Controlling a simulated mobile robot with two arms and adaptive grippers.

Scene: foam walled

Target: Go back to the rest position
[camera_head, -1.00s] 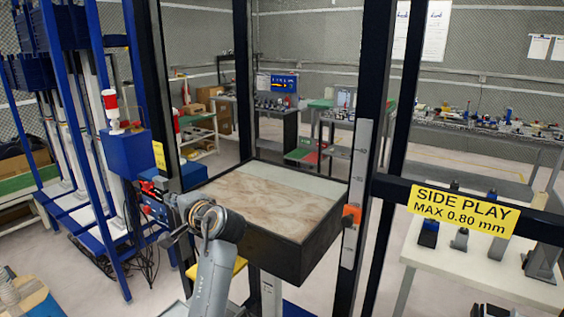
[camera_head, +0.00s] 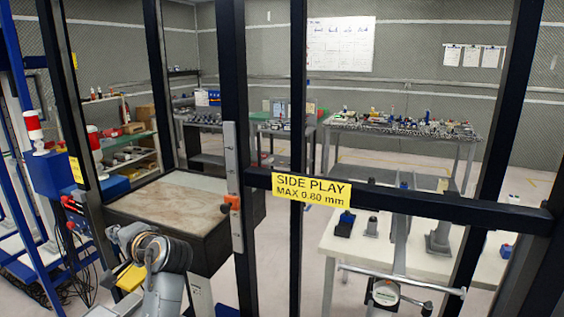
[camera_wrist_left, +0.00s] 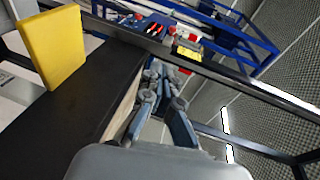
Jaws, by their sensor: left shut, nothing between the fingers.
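My left arm (camera_head: 163,290) comes up from the bottom of the head view, and its wrist is in front of the near left side of the box-like table. That table (camera_head: 170,203) has a brown and grey top and dark sides. My left gripper (camera_wrist_left: 159,68) shows in the left wrist view, with its fingers together and nothing between them. In that view it points along a black surface (camera_wrist_left: 70,125) at the left. In the head view its fingertips are hard to make out. My right gripper is in neither view.
Dark upright posts (camera_head: 236,140) and a crossbar with a yellow "SIDE PLAY" label (camera_head: 311,190) stand close in front. An orange knob (camera_head: 231,202) sits on a post. A white table (camera_head: 345,262) with small devices is at right. A yellow block (camera_wrist_left: 52,45) shows in the wrist view.

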